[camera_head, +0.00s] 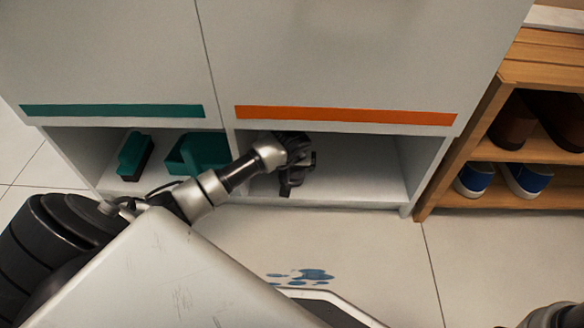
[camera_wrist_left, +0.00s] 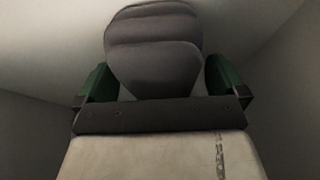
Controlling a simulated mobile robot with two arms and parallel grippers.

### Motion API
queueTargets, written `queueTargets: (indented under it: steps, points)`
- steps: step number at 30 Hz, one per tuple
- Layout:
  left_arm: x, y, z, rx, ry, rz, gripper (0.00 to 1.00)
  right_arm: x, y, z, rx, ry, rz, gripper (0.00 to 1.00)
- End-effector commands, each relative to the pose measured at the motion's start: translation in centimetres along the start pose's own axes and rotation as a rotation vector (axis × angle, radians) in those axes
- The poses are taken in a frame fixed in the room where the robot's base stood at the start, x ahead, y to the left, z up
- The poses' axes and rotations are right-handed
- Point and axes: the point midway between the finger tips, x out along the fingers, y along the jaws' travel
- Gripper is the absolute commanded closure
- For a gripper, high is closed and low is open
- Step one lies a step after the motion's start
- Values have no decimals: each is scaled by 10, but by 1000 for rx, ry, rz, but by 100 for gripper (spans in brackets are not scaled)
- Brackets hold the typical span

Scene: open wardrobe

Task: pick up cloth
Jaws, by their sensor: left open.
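In the head view my left arm reaches into the open lower compartment under the orange stripe, with the left gripper (camera_head: 296,176) inside it. In the left wrist view a grey, rounded, folded cloth (camera_wrist_left: 153,60) lies straight ahead, between the two green-sided fingers of the open gripper (camera_wrist_left: 160,80). Its lower part is hidden behind the dark gripper bar. I cannot tell whether the fingers touch it. In the head view the cloth cannot be told apart from the dark gripper. My right gripper is out of view.
The left compartment holds a green brush (camera_head: 134,155) and a green dustpan (camera_head: 198,152). A wooden rack (camera_head: 509,150) with brown and blue shoes stands at the right. Blue spots (camera_head: 312,275) mark the floor in front. The orange compartment's right side is clear.

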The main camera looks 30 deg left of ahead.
Motion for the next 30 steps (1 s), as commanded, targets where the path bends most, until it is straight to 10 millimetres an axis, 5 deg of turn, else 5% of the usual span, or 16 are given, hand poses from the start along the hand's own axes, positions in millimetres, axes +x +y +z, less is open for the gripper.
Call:
queueTargets:
  steps: [26, 30]
  points:
    - [4, 0, 2, -1, 0, -1, 0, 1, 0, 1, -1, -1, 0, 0]
    - [4, 0, 2, -1, 0, -1, 21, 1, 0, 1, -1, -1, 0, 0]
